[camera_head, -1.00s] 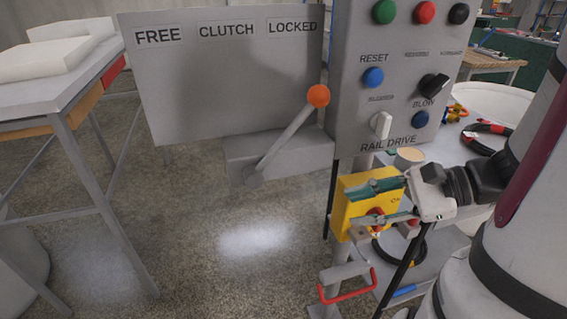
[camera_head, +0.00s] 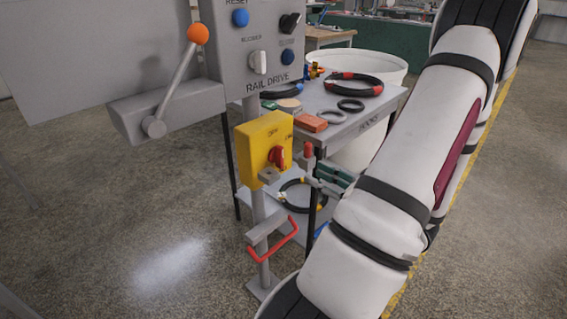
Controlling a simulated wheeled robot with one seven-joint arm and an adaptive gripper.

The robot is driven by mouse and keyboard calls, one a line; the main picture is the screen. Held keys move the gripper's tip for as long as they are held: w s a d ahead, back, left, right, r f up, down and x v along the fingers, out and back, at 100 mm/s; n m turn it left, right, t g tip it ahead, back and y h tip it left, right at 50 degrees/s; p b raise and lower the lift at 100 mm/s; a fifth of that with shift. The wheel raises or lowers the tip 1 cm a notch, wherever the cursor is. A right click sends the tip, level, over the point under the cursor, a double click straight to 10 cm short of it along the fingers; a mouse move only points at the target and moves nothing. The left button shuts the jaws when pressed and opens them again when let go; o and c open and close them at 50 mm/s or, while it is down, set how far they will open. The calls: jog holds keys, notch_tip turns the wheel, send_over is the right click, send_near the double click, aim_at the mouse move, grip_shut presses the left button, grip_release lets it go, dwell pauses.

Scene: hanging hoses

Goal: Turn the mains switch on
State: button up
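The mains switch is a yellow box (camera_head: 252,148) on a grey post, below the grey control panel. Its red rotary handle (camera_head: 277,158) stands roughly upright on the box's front face. Small dark markings sit above the handle, too small to read surely. A small grey block (camera_head: 268,175) is at the box's lower edge. My gripper (camera_head: 333,178) is to the right of the box and apart from the handle. Green pads and a grey finger part show, but my arm hides much of it, so its opening is unclear.
The RAIL DRIVE panel (camera_head: 262,30) and an orange-knobbed lever (camera_head: 177,75) are above and left. A red bar handle (camera_head: 282,240) projects below. A cart (camera_head: 345,128) with hoses stands behind. Floor at left is clear.

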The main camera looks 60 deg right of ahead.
aim_at(283, 157)
jog(key=b+x, duration=0.1)
jog(key=x, duration=1)
jog(key=shift+w+b, duration=0.2)
jog(key=shift+b, duration=0.15)
grip_shut()
